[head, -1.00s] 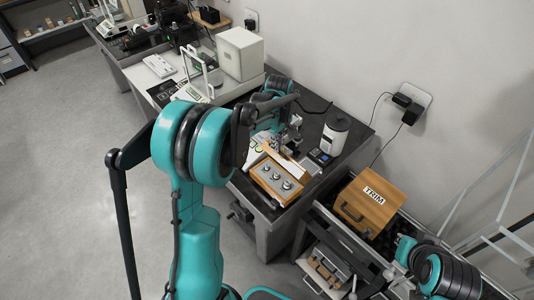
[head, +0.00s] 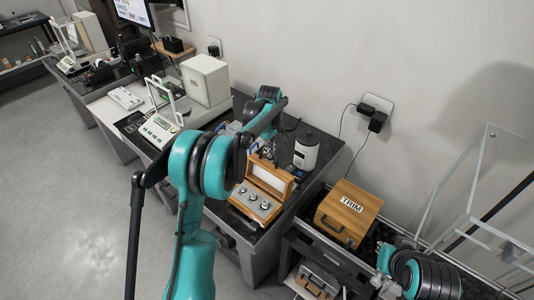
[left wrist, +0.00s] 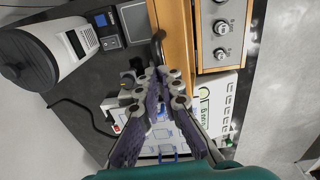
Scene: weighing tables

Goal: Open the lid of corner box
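A wooden box (head: 254,203) with a metal panel of three round knobs sits at the near edge of the dark table; its lid panel (head: 270,178), with a pale inner face, stands raised behind the knobs. I take this as the corner box. In the left wrist view the box (left wrist: 205,70) shows at the top right, with the lid's edge (left wrist: 176,35) and a black handle (left wrist: 158,42) beside it. My left gripper (left wrist: 162,77) is just below the handle in that view, fingertips together, nothing seen between them. My right gripper is out of view.
A white cylindrical device (head: 306,150) stands behind the box. A wooden box marked TRIM (head: 348,212) sits on a cart to the right, near my right arm. A white cabinet (head: 206,81) and a balance (head: 160,127) stand at the left.

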